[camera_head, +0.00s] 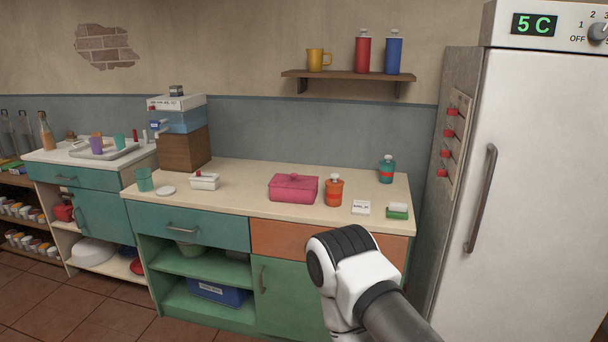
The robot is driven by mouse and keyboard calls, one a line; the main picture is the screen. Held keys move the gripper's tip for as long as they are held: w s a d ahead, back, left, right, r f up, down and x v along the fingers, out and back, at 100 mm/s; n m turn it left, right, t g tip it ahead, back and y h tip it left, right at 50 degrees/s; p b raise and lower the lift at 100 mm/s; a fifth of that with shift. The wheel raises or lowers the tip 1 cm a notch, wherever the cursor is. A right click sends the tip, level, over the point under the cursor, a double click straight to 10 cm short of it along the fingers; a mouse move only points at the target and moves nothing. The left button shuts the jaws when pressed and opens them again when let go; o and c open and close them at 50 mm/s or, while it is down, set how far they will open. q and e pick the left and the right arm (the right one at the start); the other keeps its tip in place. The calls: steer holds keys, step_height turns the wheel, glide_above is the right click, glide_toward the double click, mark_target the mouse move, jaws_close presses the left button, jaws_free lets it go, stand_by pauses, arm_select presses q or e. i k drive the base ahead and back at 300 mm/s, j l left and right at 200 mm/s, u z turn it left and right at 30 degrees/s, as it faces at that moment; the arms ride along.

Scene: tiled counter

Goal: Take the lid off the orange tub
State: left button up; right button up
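The orange tub (334,193) stands upright on the counter, right of the middle. It has a pale band around it and a lid (334,178) on its top. None of my fingers touch it. Part of my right arm, white and black, comes in from the bottom right, in front of the drawers and below the tub in the picture. Its fingertips do not show. My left arm and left gripper are not in view.
A pink lidded box (293,188) stands just left of the tub. A white card (361,208), a green-and-white block (397,211) and a teal jar (386,170) are to its right. The counter's front edge (270,214) is close to the tub. A fridge (535,200) stands at the right.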

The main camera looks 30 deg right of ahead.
mark_target(336, 181)
steer(key=i+j+z, duration=0.15)
steer(key=i+z, duration=0.3)
steer(key=i+j+z, duration=0.25)
steer(key=z, duration=0.2)
steer(key=i+j+z, duration=0.35)
steer(key=z, duration=0.15)
steer(key=i+j+z, duration=0.2)
steer(key=j+z, duration=0.25)
steer(key=i+j+z, duration=0.15)
steer(key=j+z, duration=0.3)
steer(key=j, duration=0.15)
